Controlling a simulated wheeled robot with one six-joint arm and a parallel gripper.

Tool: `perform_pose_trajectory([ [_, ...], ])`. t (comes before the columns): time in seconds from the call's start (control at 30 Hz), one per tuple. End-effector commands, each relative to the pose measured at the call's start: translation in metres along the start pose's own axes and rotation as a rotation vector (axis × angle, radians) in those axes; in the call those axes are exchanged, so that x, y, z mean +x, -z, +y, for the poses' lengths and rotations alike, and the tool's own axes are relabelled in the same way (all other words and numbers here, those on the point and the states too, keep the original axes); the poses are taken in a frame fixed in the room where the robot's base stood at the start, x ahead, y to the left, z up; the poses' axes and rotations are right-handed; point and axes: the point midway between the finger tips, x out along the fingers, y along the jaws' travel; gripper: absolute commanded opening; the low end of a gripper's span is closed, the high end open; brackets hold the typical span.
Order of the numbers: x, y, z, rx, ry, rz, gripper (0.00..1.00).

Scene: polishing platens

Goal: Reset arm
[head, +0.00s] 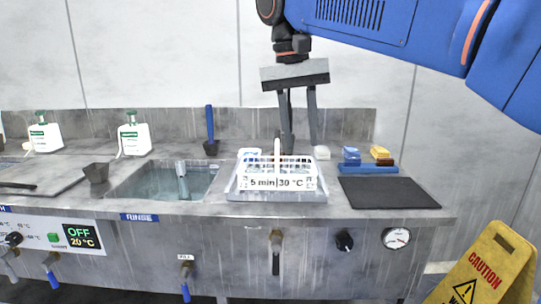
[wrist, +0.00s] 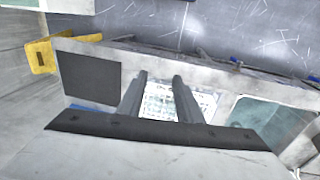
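My gripper (head: 300,138) hangs from the blue arm at the upper middle of the head view, over the back of the steel counter. Its two dark fingers point down and stand apart with nothing held between them. In the wrist view the gripper (wrist: 158,80) also shows two separate fingers. A white wire rack (head: 300,166) labelled "5 min|30 °C" sits in a steel tray or basin on the counter, in front of and below the fingers. A white gridded thing, likely this rack (wrist: 160,101), shows between the fingers in the wrist view.
A rinse sink (head: 150,182) lies left of the rack and a black mat (head: 388,193) lies right. Blue and yellow blocks (head: 380,152) stand behind the mat. Two white bottles (head: 134,136) stand at the back left. A yellow caution sign (head: 488,262) stands at the front right.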

Motion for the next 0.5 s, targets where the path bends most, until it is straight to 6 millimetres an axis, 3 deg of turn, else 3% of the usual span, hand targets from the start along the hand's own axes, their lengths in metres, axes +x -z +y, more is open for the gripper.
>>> perform_pose_trajectory([
  [0.17, 0.028, -0.012, 0.036, -0.002, 0.032, 0.028, 0.32],
  [0.5, 0.115, -0.057, 0.110, -0.012, 0.106, 0.124, 0.32],
])
